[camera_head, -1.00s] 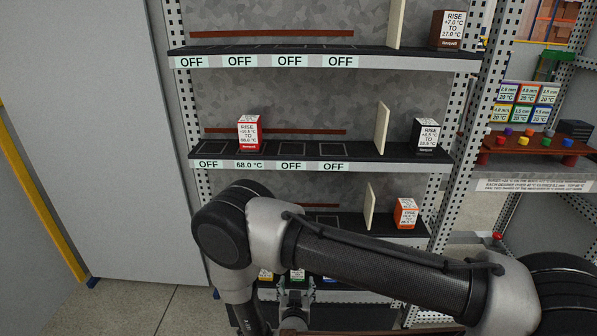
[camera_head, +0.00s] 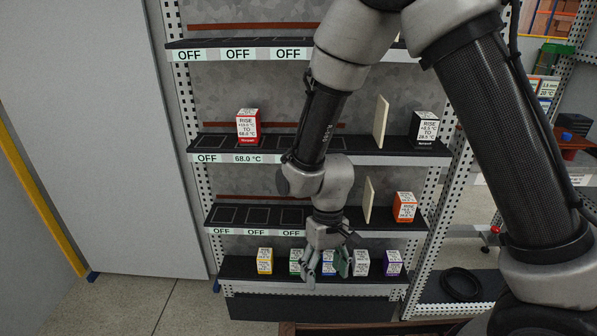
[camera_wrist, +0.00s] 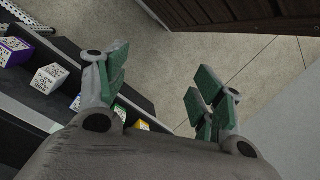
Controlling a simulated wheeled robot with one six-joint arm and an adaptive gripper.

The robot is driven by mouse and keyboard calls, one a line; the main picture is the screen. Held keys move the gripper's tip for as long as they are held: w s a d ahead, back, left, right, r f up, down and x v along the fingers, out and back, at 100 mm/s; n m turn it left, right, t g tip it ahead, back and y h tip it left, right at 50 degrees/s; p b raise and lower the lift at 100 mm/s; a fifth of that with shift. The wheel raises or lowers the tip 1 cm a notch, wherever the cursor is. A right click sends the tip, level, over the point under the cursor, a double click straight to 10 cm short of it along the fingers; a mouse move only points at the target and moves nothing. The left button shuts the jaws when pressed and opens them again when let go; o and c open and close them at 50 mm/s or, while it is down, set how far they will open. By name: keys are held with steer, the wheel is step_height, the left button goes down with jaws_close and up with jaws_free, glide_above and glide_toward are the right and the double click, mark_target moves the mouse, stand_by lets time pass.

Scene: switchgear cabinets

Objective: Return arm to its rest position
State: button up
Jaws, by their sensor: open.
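My gripper (camera_head: 326,268) hangs from my raised arm in front of the lowest shelf in the head view, pointing down. Its green-padded fingers are spread apart with nothing between them. In the wrist view my gripper (camera_wrist: 160,95) is also open and empty, above the floor (camera_wrist: 240,50). Behind the fingers, the lowest shelf (camera_head: 235,265) holds yellow, green, blue, white and purple labelled blocks; the fingers partly hide the green and blue ones. My arm covers part of the upper shelves.
A red block (camera_head: 247,126) stands by the 68.0 °C label. A black block (camera_head: 425,127) and an orange block (camera_head: 404,207) stand at the right of their shelves. A brown surface (camera_head: 330,328) lies at the bottom. Open floor (camera_head: 165,310) is at the left.

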steer(key=s+d+r+m+t, duration=0.2)
steer(key=s+d+r+t, duration=0.1)
steer(key=d+r, duration=1.2)
steer(key=s+d+r+m+t, duration=0.3)
steer(key=s+d+r, duration=0.1)
steer(key=d+r, duration=1.1)
steer(key=shift+s+d+r+t, duration=0.15)
steer(key=shift+r+t, duration=0.25)
steer(key=shift+r, duration=0.05)
